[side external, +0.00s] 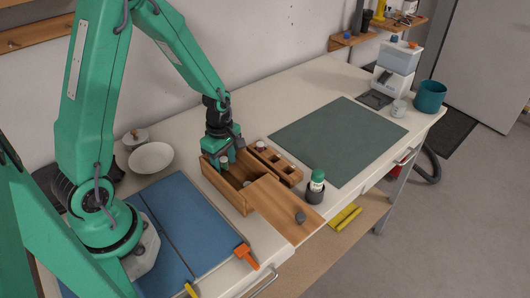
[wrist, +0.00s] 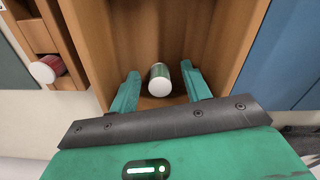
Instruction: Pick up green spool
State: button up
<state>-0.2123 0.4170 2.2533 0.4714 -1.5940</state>
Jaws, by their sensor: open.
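The green spool (wrist: 160,77) lies on its side in the wooden box, its white end facing the camera in the wrist view. My gripper (wrist: 160,69) is open, with one finger on each side of the spool. Gaps show between the fingers and the spool, so it is not clasped. In the side external view my gripper (side external: 224,164) reaches down into the far left end of the wooden box (side external: 238,200). There the box walls and the gripper largely hide the spool, and I cannot pick it out.
A wooden rack (side external: 273,163) with small spools stands beside the box; a red spool (wrist: 46,69) shows there. The box walls rise close around my fingers. A green-and-white container (side external: 317,181) stands near the rack. A blue mat (side external: 185,220) and a dark green mat (side external: 335,138) lie flat.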

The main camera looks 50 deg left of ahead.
aim_at(224, 159)
grip_shut()
jog(key=shift+r, duration=0.1)
jog(key=shift+r, duration=0.6)
notch_tip(224, 159, up, 3)
jog(key=shift+f, duration=0.1)
jog(key=s+d+r, duration=0.3)
jog(key=d+r, duration=0.3)
jog(key=d, duration=0.5)
jog(key=shift+s+r, duration=0.4)
jog(key=shift+w, duration=0.1)
